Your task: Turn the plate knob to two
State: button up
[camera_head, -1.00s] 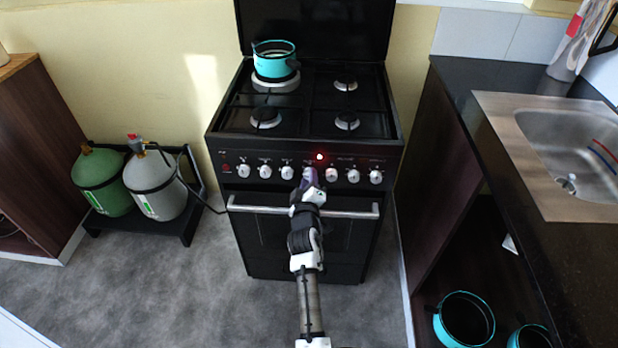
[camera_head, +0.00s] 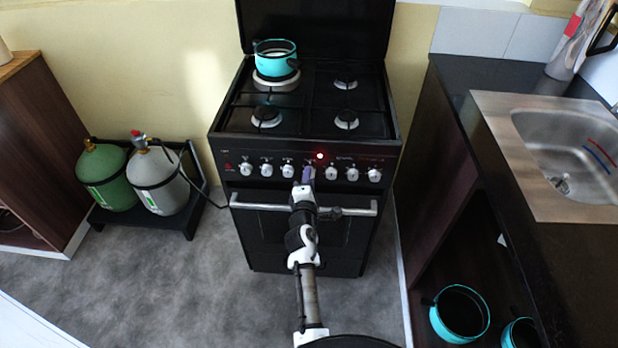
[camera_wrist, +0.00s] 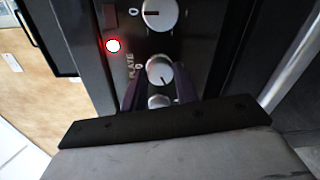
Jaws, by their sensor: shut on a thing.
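The black stove (camera_head: 345,225) carries a row of white knobs along its front panel, with a red light (camera_head: 320,156) lit above them. My gripper (camera_head: 307,175) is at the middle of this row. In the wrist view, the plate knob (camera_wrist: 160,71) stands beside the printed word PLATE, and its dark mark points toward the lower right. The purple fingers of my gripper (camera_wrist: 160,91) are shut on this knob, one at each side. The setting numbers around it are mostly hidden or too small to read. In the head view my gripper hides the plate knob.
A turquoise pot (camera_head: 275,59) stands on the rear left plate. The oven handle (camera_head: 250,204) runs just below the knobs, close to my wrist. Gas bottles (camera_head: 158,180) stand at the left, and a sink counter (camera_head: 480,130) is at the right.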

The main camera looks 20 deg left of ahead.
jog(key=shift+r+n, duration=0.15)
jog(key=shift+n, duration=0.35)
jog(key=o, duration=1)
jog(key=shift+c, duration=0.2)
jog(key=shift+s, duration=0.15)
